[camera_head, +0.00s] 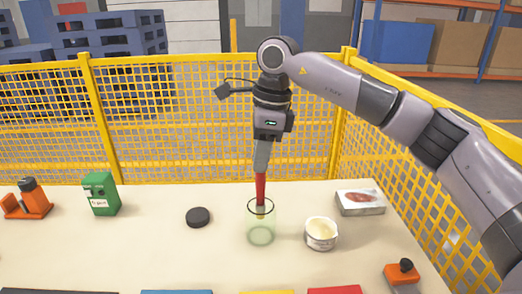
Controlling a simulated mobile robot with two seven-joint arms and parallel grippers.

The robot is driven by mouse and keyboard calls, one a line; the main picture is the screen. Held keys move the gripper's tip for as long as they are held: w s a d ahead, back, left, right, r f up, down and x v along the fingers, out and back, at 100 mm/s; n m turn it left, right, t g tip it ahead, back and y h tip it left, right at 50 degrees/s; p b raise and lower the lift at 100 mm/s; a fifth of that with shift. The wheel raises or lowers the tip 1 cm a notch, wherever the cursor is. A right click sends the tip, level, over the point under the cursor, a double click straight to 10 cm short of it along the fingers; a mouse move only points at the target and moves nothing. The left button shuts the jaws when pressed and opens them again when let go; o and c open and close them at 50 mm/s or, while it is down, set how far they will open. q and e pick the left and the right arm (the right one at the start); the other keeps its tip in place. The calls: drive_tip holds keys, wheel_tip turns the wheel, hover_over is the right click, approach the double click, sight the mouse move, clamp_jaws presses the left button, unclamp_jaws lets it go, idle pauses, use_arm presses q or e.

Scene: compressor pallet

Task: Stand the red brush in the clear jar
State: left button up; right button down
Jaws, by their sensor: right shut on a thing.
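The red brush (261,189) hangs upright, and its lower end is at or just inside the mouth of the clear jar. The clear jar (261,232) stands upright on the table and is see-through. My right gripper (261,168) is shut on the upper part of the brush, straight above the jar. I cannot tell whether the brush touches the jar's wall. My left gripper is not in view.
A cream-filled metal cup (320,235) stands close to the right of the jar. A black disc (198,217) lies to its left. A yellow mesh fence (180,130) stands behind the table.

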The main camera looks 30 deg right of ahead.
drive_tip(key=shift+f, duration=0.55)
drive_tip(key=c, duration=0.9)
unclamp_jaws()
drive_tip(key=shift+c, duration=0.2)
wheel_tip(320, 180, up, 7)
drive_tip(key=d, duration=0.1)
drive_tip(key=shift+s, duration=0.25)
